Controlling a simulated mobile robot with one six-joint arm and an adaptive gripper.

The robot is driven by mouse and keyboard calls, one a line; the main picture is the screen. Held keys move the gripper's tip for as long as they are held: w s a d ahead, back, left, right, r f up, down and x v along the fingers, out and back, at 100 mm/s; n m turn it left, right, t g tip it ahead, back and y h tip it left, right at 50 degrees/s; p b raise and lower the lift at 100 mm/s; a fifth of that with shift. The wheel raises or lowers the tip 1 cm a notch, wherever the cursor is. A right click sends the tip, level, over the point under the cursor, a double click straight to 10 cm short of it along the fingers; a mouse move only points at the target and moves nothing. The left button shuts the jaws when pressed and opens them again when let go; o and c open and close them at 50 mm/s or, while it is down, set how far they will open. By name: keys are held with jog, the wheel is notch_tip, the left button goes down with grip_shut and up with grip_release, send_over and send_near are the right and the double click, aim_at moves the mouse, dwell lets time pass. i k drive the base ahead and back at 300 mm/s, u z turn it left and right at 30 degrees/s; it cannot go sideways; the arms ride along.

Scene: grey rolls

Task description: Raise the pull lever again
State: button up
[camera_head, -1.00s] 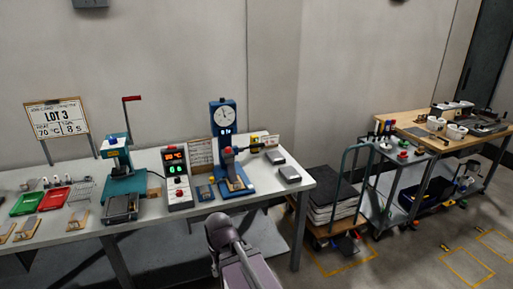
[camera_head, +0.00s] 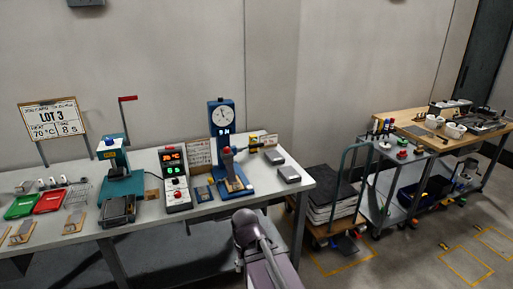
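A teal press (camera_head: 121,184) stands on the left part of the workbench. A thin lever (camera_head: 123,115) with a red grip (camera_head: 128,98) rises behind and beside its head, its grip at the top. A blue stand with a round dial (camera_head: 226,117) is farther right on the bench; a dark column with a reddish part (camera_head: 228,158) is at its front. I cannot tell for sure which of these the task calls the pull lever. My arm shows at the bottom centre, in front of the bench; my gripper is not in view.
A control box with lit red and green displays (camera_head: 174,178) stands between the two machines. Red (camera_head: 49,201) and green trays (camera_head: 21,207) are at the left. A grey block (camera_head: 289,174) lies near the bench's right end. A loaded trolley (camera_head: 333,205) stands right of the bench.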

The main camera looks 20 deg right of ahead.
aim_at(259, 144)
jog(key=u, duration=0.05)
jog(key=i, duration=1)
jog(key=z, duration=0.05)
